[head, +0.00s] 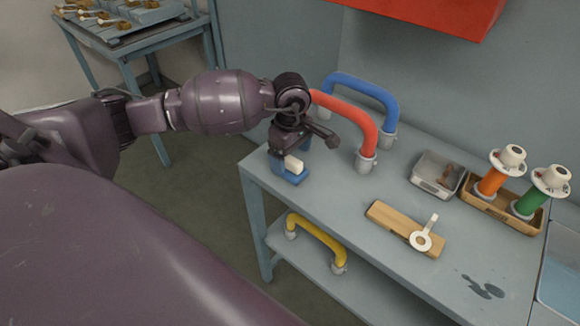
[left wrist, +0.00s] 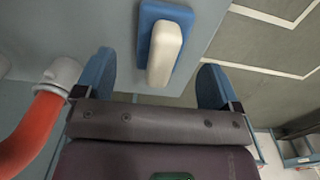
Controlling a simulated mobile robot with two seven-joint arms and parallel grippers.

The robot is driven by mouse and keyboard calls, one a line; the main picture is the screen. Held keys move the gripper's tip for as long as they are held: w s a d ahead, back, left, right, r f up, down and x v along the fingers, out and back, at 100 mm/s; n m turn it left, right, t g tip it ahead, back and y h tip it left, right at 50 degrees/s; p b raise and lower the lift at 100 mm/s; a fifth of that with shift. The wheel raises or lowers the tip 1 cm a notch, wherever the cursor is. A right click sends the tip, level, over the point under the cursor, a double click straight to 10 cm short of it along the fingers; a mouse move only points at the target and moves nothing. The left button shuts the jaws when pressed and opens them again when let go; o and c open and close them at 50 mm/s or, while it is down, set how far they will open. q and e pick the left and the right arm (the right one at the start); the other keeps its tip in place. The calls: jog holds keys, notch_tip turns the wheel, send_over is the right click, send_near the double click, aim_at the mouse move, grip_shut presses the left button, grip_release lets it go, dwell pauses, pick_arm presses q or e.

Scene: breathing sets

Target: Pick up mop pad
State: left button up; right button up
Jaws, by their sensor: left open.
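The mop pad appears to be the small cream block (head: 293,165) on a blue base (head: 289,177) at the near left corner of the grey table. In the left wrist view the cream block (left wrist: 165,52) lies on its blue base (left wrist: 148,18), just beyond the fingertips. My left gripper (head: 297,150) is above and close to the block. In the left wrist view my left gripper (left wrist: 157,75) has its blue fingers apart with nothing between them. My right gripper is not in view.
A red hose (head: 352,112) and a blue hose (head: 365,90) arch close beside my left gripper. A wooden board (head: 395,225), a metal tray (head: 438,172) and a wooden tray (head: 505,213) are further right. A dark wet patch (head: 483,287) marks the table (head: 330,205).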

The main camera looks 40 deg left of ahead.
aim_at(290, 158)
pick_arm(q)
jog(key=shift+s+f, duration=0.1)
jog(key=shift+f, duration=1.8)
jog(key=shift+c, duration=0.3)
jog(key=c, duration=1)
